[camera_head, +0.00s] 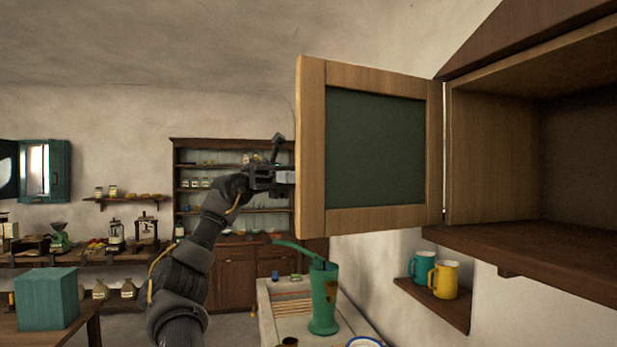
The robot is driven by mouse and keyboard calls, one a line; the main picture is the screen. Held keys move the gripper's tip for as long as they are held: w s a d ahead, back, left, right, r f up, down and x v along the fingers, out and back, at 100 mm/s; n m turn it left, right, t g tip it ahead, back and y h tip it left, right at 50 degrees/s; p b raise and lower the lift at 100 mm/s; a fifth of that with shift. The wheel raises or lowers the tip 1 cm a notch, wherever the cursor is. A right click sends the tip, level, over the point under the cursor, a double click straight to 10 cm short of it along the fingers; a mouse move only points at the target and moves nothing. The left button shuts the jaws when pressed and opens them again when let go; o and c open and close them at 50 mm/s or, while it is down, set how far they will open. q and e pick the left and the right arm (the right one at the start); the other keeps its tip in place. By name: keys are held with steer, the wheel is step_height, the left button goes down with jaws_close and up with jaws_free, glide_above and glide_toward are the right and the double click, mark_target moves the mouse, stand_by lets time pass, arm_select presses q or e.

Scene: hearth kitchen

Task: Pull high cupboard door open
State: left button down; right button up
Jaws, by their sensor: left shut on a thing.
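The high cupboard door (375,150) has a light wooden frame and a dark green panel. It stands swung wide open to the left of the cupboard (494,157), whose empty brown inside shows at the upper right. My left gripper (284,178) is at the door's free left edge, about mid-height. It is shut on the door's handle, which is mostly hidden by the gripper and the door edge. My left arm reaches up to it from below. My right gripper is not in the picture.
A wall shelf (436,306) under the cupboard holds a teal mug (422,267) and a yellow mug (445,279). A wooden dresser (232,270) stands behind. A teal box (48,298) sits at lower left.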

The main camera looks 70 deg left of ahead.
arm_select(q)
steer(key=shift+w+a, duration=0.15)
steer(key=shift+a, duration=0.55)
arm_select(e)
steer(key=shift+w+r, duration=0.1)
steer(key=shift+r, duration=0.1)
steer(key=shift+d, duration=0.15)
